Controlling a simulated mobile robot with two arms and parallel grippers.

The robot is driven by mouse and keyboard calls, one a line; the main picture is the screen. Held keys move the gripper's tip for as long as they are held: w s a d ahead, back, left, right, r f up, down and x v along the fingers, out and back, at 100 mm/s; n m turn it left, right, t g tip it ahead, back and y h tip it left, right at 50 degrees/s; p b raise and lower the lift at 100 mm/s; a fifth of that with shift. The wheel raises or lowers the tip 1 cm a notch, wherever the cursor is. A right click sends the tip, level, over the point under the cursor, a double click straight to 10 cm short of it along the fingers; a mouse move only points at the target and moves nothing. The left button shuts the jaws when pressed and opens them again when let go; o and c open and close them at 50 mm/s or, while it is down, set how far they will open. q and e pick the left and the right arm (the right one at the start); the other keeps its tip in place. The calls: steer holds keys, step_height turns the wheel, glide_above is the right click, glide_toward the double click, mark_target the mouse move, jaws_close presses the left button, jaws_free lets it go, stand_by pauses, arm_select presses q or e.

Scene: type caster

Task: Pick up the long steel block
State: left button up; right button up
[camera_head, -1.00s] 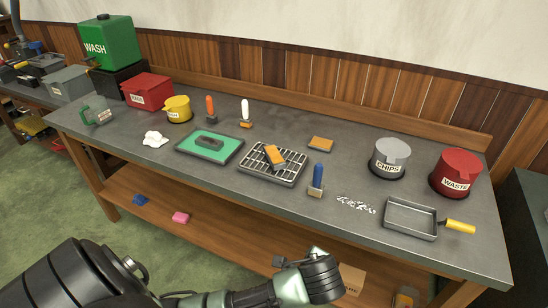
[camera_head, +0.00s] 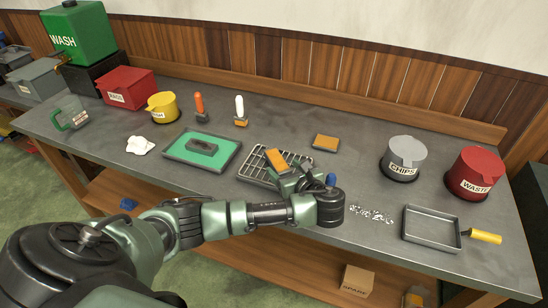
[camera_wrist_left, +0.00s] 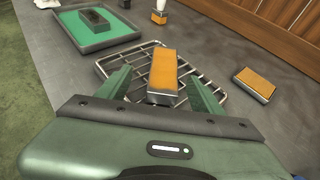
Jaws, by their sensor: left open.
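A long block with an orange top and grey metal-looking sides (camera_head: 277,160) lies on a wire rack (camera_head: 252,165). It also shows in the left wrist view (camera_wrist_left: 163,73). My left gripper (camera_head: 292,174) is over the near right part of the rack. In the left wrist view its two green fingers (camera_wrist_left: 160,88) are open, one on each side of the block's near end, with gaps between. I cannot tell how high the fingers are above the rack. My arm hides part of the rack. My right gripper is not in view.
A second orange-topped block (camera_head: 325,142) lies behind the rack. A green-lined tray (camera_head: 168,150) with a dark block (camera_head: 202,147) stands left. White chips (camera_head: 372,213), a yellow-handled pan (camera_head: 432,243), a CHIPS pot (camera_head: 403,153) and a WASTE pot (camera_head: 474,172) are right.

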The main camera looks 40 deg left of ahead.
mark_target(278, 161)
arm_select(q)
steer(key=shift+w+a+f, duration=0.2)
steer(key=shift+w+a, duration=0.35)
steer(key=shift+p+x, duration=0.4)
steer(key=shift+x, duration=0.4)
steer(key=x, duration=0.2)
steer(key=shift+w+a+f, duration=0.25)
steer(key=shift+f, duration=0.05)
steer(key=c, duration=1.2)
jaws_close()
steer(key=shift+w+r, duration=0.1)
steer(key=shift+r, duration=0.05)
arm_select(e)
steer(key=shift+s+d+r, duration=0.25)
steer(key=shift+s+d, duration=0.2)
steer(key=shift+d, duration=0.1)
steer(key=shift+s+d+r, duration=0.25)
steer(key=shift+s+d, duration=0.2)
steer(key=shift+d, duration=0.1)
